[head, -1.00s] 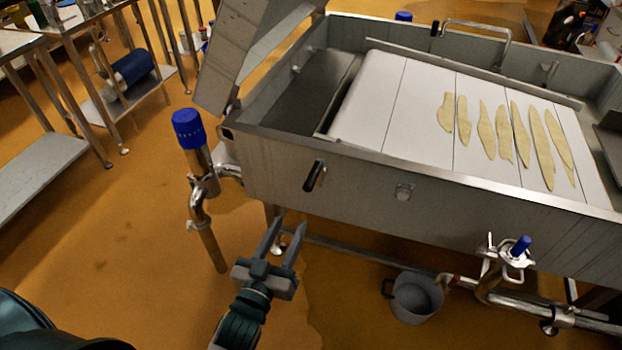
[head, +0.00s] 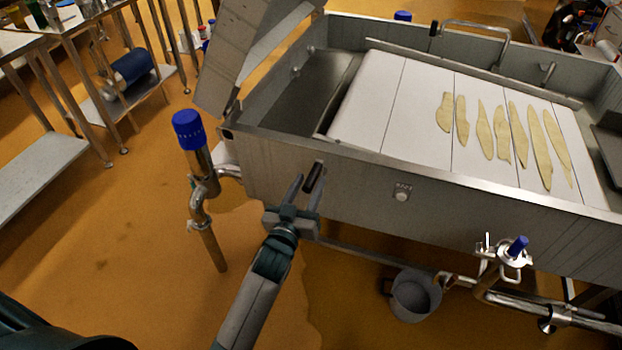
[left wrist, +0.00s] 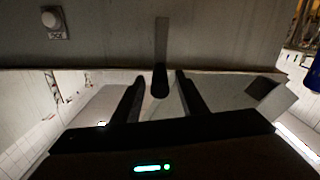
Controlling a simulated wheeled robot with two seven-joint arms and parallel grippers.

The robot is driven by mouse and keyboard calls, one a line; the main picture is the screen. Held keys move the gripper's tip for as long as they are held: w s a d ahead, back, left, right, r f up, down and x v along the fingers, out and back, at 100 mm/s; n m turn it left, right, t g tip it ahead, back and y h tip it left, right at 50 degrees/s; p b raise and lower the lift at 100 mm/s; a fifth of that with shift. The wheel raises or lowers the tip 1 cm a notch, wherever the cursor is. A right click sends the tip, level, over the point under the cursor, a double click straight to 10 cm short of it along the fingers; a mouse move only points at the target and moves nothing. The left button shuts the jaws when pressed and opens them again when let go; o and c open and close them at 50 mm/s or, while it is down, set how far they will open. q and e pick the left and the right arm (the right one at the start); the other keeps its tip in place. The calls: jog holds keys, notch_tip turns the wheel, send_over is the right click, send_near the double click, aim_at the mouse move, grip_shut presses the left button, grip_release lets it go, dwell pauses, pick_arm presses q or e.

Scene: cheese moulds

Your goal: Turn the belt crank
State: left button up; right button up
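The belt crank (head: 314,176) is a metal arm with a black handle on the front wall of the steel vat (head: 440,205). My left gripper (head: 305,186) is at the crank, its fingers open and close to the handle. In the left wrist view the crank handle (left wrist: 160,80) lies between the two open fingertips of the left gripper (left wrist: 157,80), with a gap visible on both sides. The white belt (head: 418,108) inside the vat carries several pale curd strips. My right gripper is not in view.
A round knob (head: 402,192) sits on the vat wall right of the crank. A blue-capped pipe (head: 188,130) stands left of the vat. A metal bucket (head: 414,294) is on the floor below, near a pipe valve (head: 512,250). Open floor lies to the left.

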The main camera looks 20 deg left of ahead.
pick_arm(q)
jog(key=shift+w, duration=0.95)
jog(key=shift+c, duration=0.6)
grip_shut()
